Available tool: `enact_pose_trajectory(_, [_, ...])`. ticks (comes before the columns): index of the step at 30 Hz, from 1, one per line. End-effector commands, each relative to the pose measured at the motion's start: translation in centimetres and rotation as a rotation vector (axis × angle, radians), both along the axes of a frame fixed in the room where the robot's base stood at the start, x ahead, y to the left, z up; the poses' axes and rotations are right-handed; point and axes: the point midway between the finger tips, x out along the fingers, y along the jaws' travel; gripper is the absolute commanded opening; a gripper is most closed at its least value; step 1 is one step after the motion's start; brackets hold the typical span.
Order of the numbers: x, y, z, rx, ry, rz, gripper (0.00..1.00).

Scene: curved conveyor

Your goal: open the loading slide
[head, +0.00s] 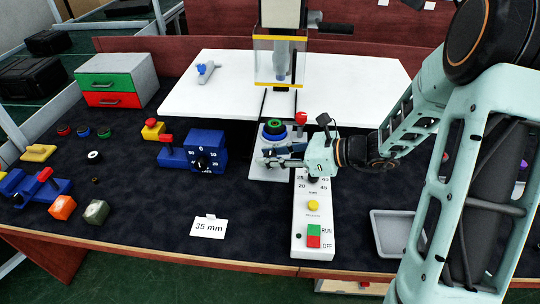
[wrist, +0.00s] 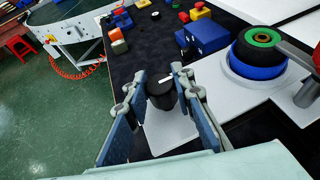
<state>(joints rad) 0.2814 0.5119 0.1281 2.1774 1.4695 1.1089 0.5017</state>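The loading slide is a white plate (head: 260,171) under the press, in front of the large white board. It carries a round blue and black holder with a green ring (head: 274,125). In the wrist view the plate (wrist: 170,138) bears an upright black knob (wrist: 162,97). My gripper (head: 268,157) reaches in from the right, low over the plate and in front of the holder. In the wrist view my gripper (wrist: 160,72) has its fingers apart, one on each side of the knob. I cannot tell whether they touch it.
A white control panel (head: 313,215) with red and green buttons stands below my wrist. A blue dial box (head: 207,150) stands left of the slide. A "35 mm" card (head: 208,227) lies front left. A grey tray (head: 388,235) lies right. The dark mat before the slide is mostly clear.

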Motion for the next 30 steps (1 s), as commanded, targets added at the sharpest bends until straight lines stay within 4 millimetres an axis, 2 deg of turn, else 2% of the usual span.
enact_pose_trajectory(1, [0.2,0.0,0.1,0.001,-0.004,-0.003,0.27])
enact_pose_trajectory(5, [0.2,0.0,0.1,0.001,-0.003,-0.002,0.41])
enact_pose_trajectory(16, [0.0,-0.6,0.3,0.0,-0.002,-0.005,0.41])
enact_pose_trajectory(20, [-0.5,-2.3,1.1,0.0,-0.004,-0.007,0.41])
enact_pose_trajectory(30, [-2.3,-8.5,3.8,0.0,-0.005,-0.006,0.41])
